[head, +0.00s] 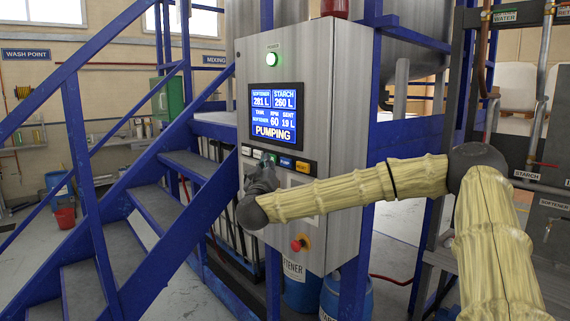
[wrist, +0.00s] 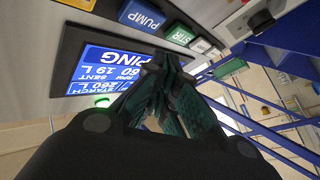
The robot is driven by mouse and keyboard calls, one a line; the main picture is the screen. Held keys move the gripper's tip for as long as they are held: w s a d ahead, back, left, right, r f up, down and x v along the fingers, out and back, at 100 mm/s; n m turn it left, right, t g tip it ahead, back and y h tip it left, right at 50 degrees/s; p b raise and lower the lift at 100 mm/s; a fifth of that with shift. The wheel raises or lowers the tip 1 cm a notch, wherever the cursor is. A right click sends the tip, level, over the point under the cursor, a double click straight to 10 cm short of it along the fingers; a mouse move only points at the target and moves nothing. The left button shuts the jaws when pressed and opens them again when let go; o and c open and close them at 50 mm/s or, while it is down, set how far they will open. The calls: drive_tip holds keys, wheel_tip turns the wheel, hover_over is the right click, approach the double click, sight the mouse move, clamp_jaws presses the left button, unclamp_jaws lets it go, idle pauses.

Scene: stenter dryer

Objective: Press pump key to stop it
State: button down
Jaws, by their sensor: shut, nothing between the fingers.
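The grey control cabinet carries a screen (head: 271,115) reading "PUMPING", with 60 RPM and 19 L sent. Below it is a row of keys. The blue pump key (head: 286,162) shows just right of my gripper (head: 268,158); in the wrist view its label "PUMP" is upside down on the blue key (wrist: 142,15). My gripper's fingers (wrist: 160,62) are shut and empty, pointing at the panel near the green key (wrist: 179,34). In the wrist view the pump key is clear of the fingers. Whether the fingertips touch the panel I cannot tell.
An orange key (head: 303,167) sits right of the pump key, and white keys (head: 247,151) sit to the left. A red knob (head: 299,243) is lower on the cabinet, and a lit green lamp (head: 271,58) above the screen. Blue stairs (head: 165,210) stand close on the left.

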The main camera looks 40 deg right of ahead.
drive_tip(key=shift+w+d+p, duration=0.1)
drive_tip(key=shift+d+p, duration=0.25)
drive_tip(key=shift+d, duration=1.1)
drive_tip(key=shift+d+p, duration=0.4)
drive_tip(key=shift+d, duration=0.5)
idle(1.5)
drive_tip(key=shift+a, duration=0.9)
drive_tip(key=shift+a, duration=0.1)
drive_tip(key=shift+s+a, duration=0.2)
drive_tip(key=shift+a, duration=2.25)
